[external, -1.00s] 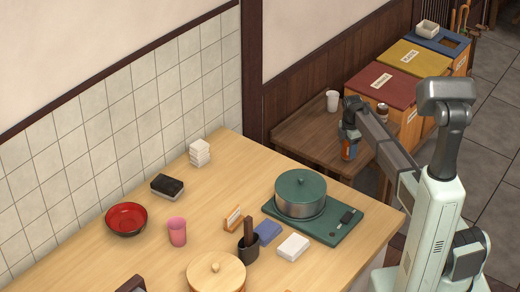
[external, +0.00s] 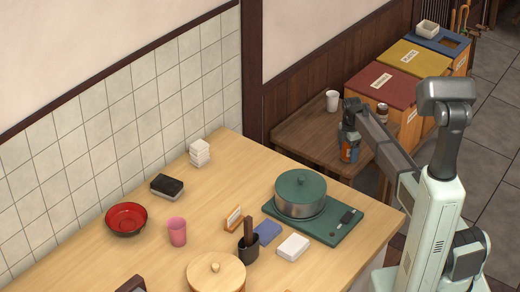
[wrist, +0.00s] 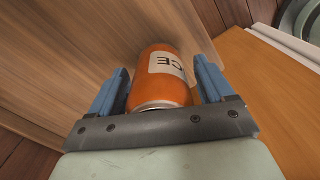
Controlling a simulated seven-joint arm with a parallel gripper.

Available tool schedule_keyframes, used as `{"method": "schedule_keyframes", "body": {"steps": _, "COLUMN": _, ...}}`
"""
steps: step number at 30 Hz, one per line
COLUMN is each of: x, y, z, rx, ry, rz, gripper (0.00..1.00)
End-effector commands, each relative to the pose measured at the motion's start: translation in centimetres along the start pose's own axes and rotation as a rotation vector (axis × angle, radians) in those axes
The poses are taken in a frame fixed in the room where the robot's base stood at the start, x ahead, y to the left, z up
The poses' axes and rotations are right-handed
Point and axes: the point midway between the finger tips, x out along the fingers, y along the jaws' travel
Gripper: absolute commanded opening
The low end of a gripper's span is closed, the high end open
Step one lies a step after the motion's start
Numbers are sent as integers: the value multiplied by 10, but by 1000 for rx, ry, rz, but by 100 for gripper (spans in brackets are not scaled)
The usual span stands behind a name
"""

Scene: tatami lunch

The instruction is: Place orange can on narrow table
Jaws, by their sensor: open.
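The orange can (external: 350,155), with a pale label, is at the front edge area of the narrow dark brown table (external: 308,136). In the wrist view the can (wrist: 160,75) is between the two blue fingers, with a small gap on each side. My gripper (external: 349,140) is open around the can. The can looks upright on the tabletop in the external view, though my fingers hide part of it and its base is hard to make out.
The big light table (external: 225,165) in front holds a green pot (external: 300,192) and other tableware.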

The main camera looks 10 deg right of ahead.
Motion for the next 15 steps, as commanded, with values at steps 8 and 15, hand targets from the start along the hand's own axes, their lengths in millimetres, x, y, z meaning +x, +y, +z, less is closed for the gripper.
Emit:
{"method": "schedule_keyframes", "body": {"steps": 8, "x": -28, "y": 0, "z": 0, "rx": 0, "ry": 0, "rz": 2, "gripper": 81}}
{"method": "schedule_keyframes", "body": {"steps": 15, "x": -73, "y": 0, "z": 0, "rx": 0, "ry": 0, "rz": 2, "gripper": 81}}
